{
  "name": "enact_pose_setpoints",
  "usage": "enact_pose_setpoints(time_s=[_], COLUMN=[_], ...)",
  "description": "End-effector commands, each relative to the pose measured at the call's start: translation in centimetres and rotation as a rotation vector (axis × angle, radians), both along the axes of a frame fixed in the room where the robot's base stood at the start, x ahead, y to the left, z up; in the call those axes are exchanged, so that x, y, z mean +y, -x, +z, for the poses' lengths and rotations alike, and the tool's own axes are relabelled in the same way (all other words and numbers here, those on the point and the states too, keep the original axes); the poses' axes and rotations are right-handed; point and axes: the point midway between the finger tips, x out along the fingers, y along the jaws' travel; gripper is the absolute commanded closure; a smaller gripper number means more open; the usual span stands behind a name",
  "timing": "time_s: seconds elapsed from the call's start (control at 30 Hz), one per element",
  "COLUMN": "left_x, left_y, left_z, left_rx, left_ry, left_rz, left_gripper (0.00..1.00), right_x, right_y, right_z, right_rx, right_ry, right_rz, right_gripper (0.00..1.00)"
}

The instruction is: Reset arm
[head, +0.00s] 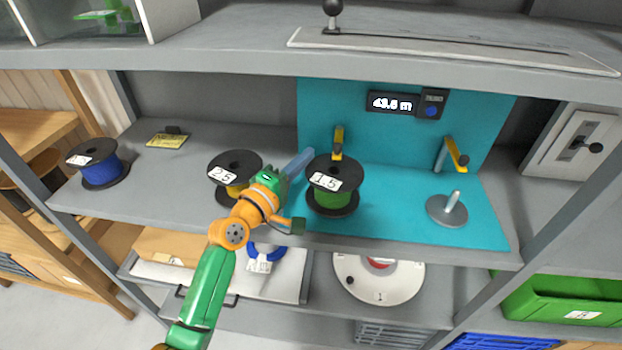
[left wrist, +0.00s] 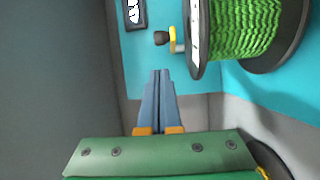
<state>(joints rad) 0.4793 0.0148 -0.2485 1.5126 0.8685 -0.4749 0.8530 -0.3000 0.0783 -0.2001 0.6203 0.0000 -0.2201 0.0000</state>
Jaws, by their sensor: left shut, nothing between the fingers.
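My left arm reaches in from the lower left in the head view. Its gripper (head: 300,162) is over the shelf, between the reel marked 2.5 (head: 236,165) and the green reel marked 1.5 (head: 333,186). In the left wrist view the fingers (left wrist: 158,75) are together with nothing between them. The green reel (left wrist: 245,25) shows at the upper right there, apart from the fingertips. My arm hides part of the yellow 2.5 reel. My right gripper is in neither view.
A blue reel (head: 97,165) stands at the shelf's left end. A spindle plate (head: 447,209) sits on the teal mat (head: 400,190). A display (head: 392,103) reads about 43.6 m. The upper shelf (head: 230,50) overhangs. A white dial (head: 379,275) and green crate (head: 560,300) are below.

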Motion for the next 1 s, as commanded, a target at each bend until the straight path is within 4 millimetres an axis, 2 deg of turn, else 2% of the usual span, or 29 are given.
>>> enact_pose_setpoints(time_s=[0.13, 0.3, 0.43, 0.6, 0.67, 0.73, 0.83, 0.9, 1.0], left_x=[-1.0, -2.1, -2.6, -2.6, -2.2, -1.0, 1.7, 3.7, 6.4], left_y=[2.5, 5.4, 6.7, 7.2, 7.9, 9.8, 13.8, 16.6, 20.4], left_z=[0.2, -0.1, -0.1, -0.5, -2.1, -6.0, -12.0, -15.1, -18.3], left_rx=[0.002, 0.001, 0.000, 0.003, 0.017, 0.054, 0.128, 0.177, 0.245], left_ry=[0.005, 0.004, 0.002, -0.017, -0.102, -0.303, -0.652, -0.847, -1.073], left_rz=[0.000, 0.000, 0.001, 0.001, -0.001, -0.018, -0.083, -0.140, -0.235], left_gripper=[1.00, 1.00, 1.00, 1.00, 1.00, 1.00, 1.00, 1.00, 1.00], right_x=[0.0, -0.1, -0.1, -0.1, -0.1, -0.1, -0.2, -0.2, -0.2], right_y=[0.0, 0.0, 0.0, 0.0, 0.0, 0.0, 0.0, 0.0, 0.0], right_z=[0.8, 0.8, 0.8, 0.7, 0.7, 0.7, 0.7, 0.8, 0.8], right_rx=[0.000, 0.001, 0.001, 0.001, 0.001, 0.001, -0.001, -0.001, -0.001], right_ry=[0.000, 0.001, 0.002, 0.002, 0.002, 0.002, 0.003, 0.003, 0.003], right_rz=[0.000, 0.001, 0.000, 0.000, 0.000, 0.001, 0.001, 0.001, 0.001], right_gripper=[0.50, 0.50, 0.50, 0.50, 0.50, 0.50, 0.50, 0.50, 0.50])
